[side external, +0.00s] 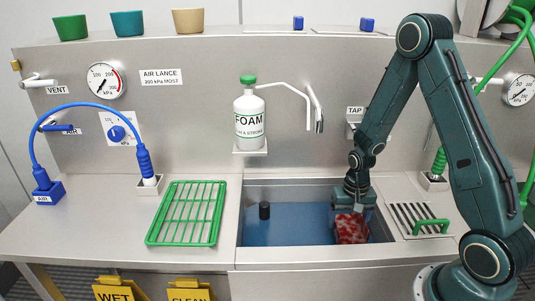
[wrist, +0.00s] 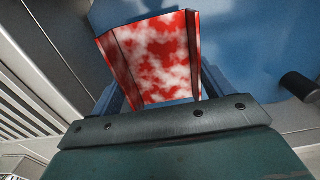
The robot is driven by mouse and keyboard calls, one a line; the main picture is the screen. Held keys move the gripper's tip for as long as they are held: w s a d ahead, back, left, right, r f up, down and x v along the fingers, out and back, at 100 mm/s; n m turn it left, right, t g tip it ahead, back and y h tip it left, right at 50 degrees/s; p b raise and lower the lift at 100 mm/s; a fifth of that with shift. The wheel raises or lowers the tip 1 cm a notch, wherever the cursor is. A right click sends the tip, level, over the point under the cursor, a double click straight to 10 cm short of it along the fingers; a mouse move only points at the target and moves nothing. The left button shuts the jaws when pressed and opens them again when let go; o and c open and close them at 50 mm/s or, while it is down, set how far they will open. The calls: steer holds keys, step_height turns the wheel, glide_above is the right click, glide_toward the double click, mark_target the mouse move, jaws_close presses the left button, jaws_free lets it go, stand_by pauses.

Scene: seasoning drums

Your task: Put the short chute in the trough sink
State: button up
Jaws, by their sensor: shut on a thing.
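The short chute (side external: 352,228) is a red channel with whitish patches and raised side walls. It is in my gripper (side external: 350,208), at the right part of the trough sink (side external: 240,238). In the wrist view the chute (wrist: 155,60) sits between the blue-grey fingers of my gripper (wrist: 158,88), which is shut on it. The sink has a steel rim and a blue inside. The chute is over or within the sink opening; I cannot tell whether it touches the bottom.
A dark upright cylinder (side external: 264,211) stands in the sink's left part. A green rack (side external: 187,212) lies on the counter to the left. A slotted drain plate (side external: 420,219) with a green handle (side external: 431,227) is to the right. A foam bottle (side external: 249,120) stands on a wall shelf behind.

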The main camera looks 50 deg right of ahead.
mark_target(347, 228)
steer(key=shift+f, duration=1.6)
steer(key=shift+f, duration=2.1)
steer(key=shift+f, duration=0.15)
steer(key=o, duration=1.2)
steer(key=shift+r, duration=6.15)
